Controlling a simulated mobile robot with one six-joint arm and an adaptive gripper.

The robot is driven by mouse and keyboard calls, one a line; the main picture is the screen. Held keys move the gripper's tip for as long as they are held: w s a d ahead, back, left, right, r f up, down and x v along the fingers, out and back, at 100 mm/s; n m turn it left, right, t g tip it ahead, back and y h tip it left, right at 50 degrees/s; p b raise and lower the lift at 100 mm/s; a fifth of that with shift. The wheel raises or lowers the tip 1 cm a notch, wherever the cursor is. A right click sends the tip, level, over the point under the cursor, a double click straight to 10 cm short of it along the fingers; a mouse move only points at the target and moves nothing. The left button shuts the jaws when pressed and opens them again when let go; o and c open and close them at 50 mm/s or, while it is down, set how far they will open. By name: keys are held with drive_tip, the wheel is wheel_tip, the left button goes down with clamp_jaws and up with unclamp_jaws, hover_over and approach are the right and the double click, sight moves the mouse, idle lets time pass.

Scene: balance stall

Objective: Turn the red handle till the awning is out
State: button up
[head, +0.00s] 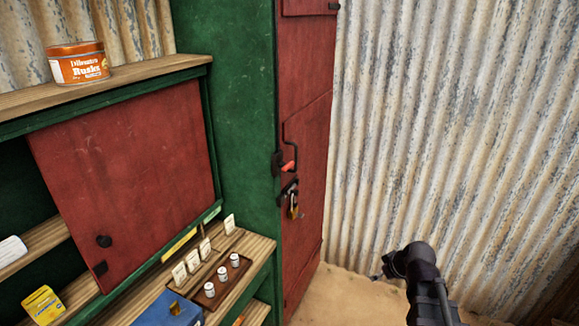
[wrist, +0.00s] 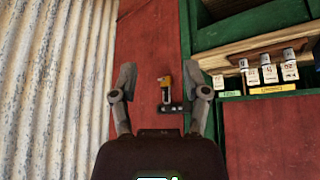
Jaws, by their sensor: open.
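A small handle with a red grip (head: 288,167) sits on a bent black rod at the left edge of the tall red door in the head view. I cannot make it out in the wrist view. My gripper (wrist: 160,77) is open and empty in the wrist view, its two fingers apart and facing the red door (wrist: 148,45). A brass padlock (wrist: 166,86) on a dark hasp shows between the fingers, beyond them; I cannot tell the distance. In the head view my dark arm is at the lower right, well apart from the handle. No awning is in view.
The padlock (head: 293,206) hangs just below the handle. A green cabinet (head: 232,110) stands left of the door. Its shelf holds a tray (head: 233,284) of small weights and several white cards. An orange tin (head: 78,64) stands above. A corrugated wall (head: 450,130) is on the right.

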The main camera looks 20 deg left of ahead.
drive_tip(key=w+a+r+n+t+y+p, duration=0.1)
drive_tip(key=w+a+r+n+t+y, duration=0.2)
drive_tip(key=a, duration=0.4)
drive_tip(key=w+a+r+n+t+y, duration=0.1)
drive_tip(key=w+a+r+n, duration=0.35)
drive_tip(key=a, duration=0.35)
drive_tip(key=n+t+y+p, duration=0.25)
drive_tip(key=n+t, duration=0.25)
drive_tip(key=n, duration=0.3)
approach(289, 168)
drive_tip(key=shift+v, duration=1.25)
drive_tip(key=shift+w, duration=0.2)
drive_tip(key=b+x, duration=0.1)
drive_tip(key=x, duration=1.2)
drive_tip(key=shift+w+a+b, duration=0.15)
drive_tip(key=shift+a+b, duration=0.1)
drive_tip(key=shift+b, duration=0.05)
